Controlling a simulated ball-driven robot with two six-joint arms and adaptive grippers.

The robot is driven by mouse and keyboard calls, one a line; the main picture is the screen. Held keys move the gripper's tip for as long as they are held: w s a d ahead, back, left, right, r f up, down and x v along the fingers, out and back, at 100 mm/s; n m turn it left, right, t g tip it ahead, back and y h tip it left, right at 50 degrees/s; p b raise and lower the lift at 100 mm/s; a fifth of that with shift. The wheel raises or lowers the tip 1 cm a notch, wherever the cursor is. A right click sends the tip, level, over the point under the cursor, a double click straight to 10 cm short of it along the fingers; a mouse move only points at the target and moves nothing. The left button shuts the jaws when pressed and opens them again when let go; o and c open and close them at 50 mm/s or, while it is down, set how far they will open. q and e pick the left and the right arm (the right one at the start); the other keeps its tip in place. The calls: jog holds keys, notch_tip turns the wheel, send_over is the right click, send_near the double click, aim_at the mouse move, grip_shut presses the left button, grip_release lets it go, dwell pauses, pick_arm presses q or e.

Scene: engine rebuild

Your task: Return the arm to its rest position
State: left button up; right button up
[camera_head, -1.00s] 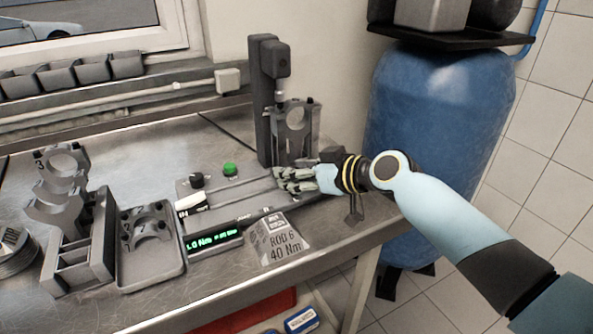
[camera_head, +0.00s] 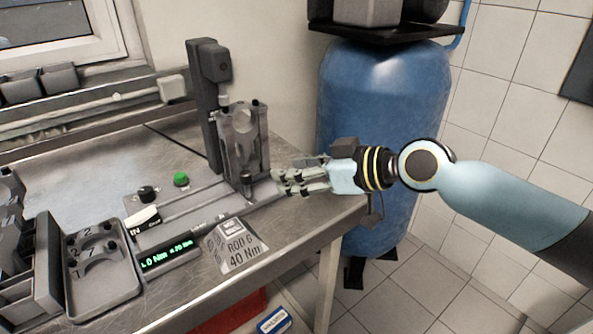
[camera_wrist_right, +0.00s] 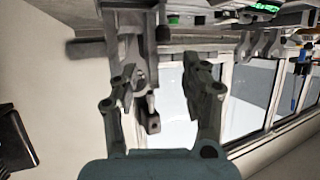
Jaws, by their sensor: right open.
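My right arm comes in from the right in the head view, and its gripper (camera_head: 287,183) is beside the right end of the torque station (camera_head: 180,212), near the bench's right edge. The gripper is open and I see nothing between its fingers; the right wrist view also shows the fingers (camera_wrist_right: 160,92) spread apart. A grey connecting rod (camera_head: 241,130) stands upright in the fixture at the station's dark column (camera_head: 207,100), just left of the fingertips. I cannot tell whether the fingers touch the station. My left gripper is not in view.
A sign reading "ROD 6 40 Nm" (camera_head: 238,247) stands at the bench front. A grey tray (camera_head: 103,306) and a rack (camera_head: 40,265) are at left. A green button (camera_head: 181,179) is on the station. A blue tank (camera_head: 385,100) stands behind my right arm; tiled floor is free at right.

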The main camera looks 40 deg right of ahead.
dwell(0.3)
jog(key=s+a+f+g+h, duration=0.1)
jog(key=s+a+f+g, duration=0.1)
jog(key=s, duration=0.3)
jog(key=s+a+f+g+h, duration=0.1)
jog(key=s+a+f+g, duration=0.15)
jog(key=s, duration=0.35)
jog(key=s+d+m+g+h, duration=0.4)
jog(key=s, duration=0.8)
notch_tip(320, 180, down, 29)
jog(key=d+g+b, duration=0.1)
jog(key=d+b, duration=0.1)
jog(key=b, duration=0.4)
jog(key=s+f+g+b, duration=0.1)
jog(key=s+f+b, duration=0.1)
jog(key=s+f, duration=0.8)
jog(key=s+d+f+b, duration=0.1)
jog(key=s+f+b, duration=0.2)
jog(key=s+f, duration=0.7)
notch_tip(320, 180, down, 5)
jog(key=shift+s+r+g+b, duration=0.1)
jog(key=shift+s+g+b, duration=0.1)
jog(key=shift+g+b, duration=0.15)
